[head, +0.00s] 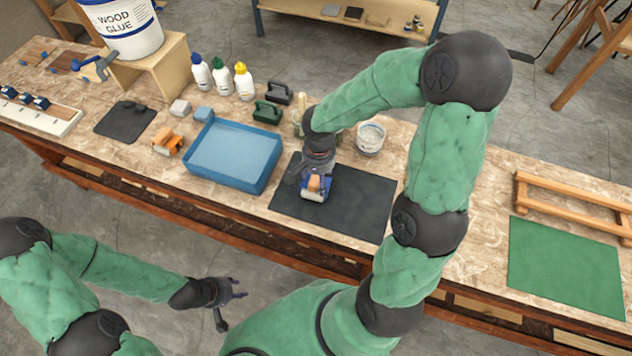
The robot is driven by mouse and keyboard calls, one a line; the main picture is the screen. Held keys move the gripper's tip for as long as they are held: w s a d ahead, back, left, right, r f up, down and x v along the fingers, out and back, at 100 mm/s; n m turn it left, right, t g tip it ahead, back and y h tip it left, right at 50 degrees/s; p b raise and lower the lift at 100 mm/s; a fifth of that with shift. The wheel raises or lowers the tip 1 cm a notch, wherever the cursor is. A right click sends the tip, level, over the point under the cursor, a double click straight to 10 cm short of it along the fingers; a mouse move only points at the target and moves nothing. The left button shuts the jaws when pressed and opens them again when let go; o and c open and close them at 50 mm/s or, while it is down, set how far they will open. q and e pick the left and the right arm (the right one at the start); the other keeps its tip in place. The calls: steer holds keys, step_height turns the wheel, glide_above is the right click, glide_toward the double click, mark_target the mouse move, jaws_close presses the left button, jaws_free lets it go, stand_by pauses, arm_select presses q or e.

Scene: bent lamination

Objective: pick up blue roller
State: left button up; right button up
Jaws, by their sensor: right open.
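The blue roller (315,194) lies on the dark mat (355,205) near the middle of the workbench. It has a blue frame, a pale cylinder at the front and a wooden-coloured part on top. My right gripper (312,181) is directly over it, pointing down, with its open jaws around or just above its top. The gripper partly hides the roller, and I cannot tell whether the fingers touch it. My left gripper (238,289) is off the bench in front, over the floor; its fingers appear apart and empty.
A blue tray (232,180) stands left of the mat, with an orange roller (168,142) beyond it. A white tub (370,138) and glue bottles (222,76) stand behind. A green mat (565,265) and a wooden frame (570,198) lie at the right.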

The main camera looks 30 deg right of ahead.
mark_target(318, 177)
jaws_close()
steer(key=shift+r, duration=0.15)
steer(key=shift+r, duration=0.2)
step_height(318, 177, up, 3)
steer(key=shift+a+r+p, duration=0.15)
steer(key=shift+p, duration=0.65)
steer(key=s+a+r+p, duration=0.1)
steer(key=s+a+r, duration=0.2)
steer(key=a, duration=0.3)
steer(key=s+a+r+p, duration=0.1)
steer(key=s+a+r, duration=0.2)
steer(key=a+r, duration=0.3)
steer(key=shift+s+p, duration=0.3)
steer(key=shift+s, duration=0.05)
steer(key=shift+r, duration=0.1)
